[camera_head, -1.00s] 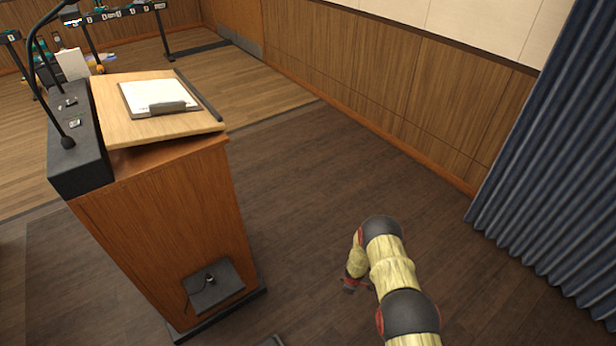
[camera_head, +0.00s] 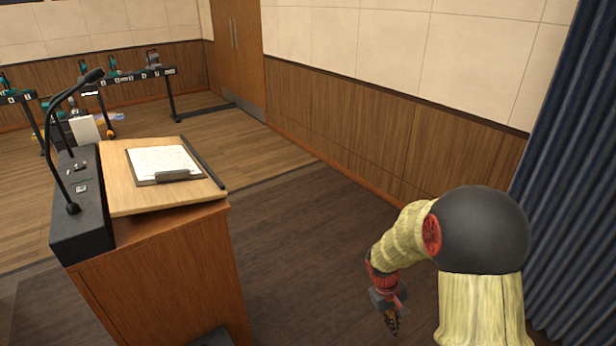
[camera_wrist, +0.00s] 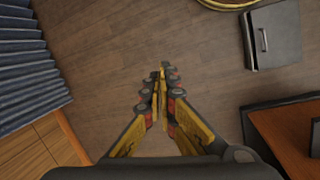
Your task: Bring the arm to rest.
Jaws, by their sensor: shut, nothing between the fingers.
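My arm stands at the lower right of the head view, bent at a black joint. My gripper (camera_head: 393,318) hangs down from its end above the dark floor, right of the lectern and apart from it. In the wrist view my gripper (camera_wrist: 161,72) points toward bare floor. Its two yellow and black fingers meet at the tips, shut with nothing between them.
A wooden lectern (camera_head: 165,285) with a clipboard (camera_head: 163,163) and microphones stands at the left. A blue curtain (camera_head: 560,170) hangs at the right, near my arm. A panelled wall (camera_head: 360,130) runs behind. The dark floor (camera_head: 300,230) between lectern and wall is clear.

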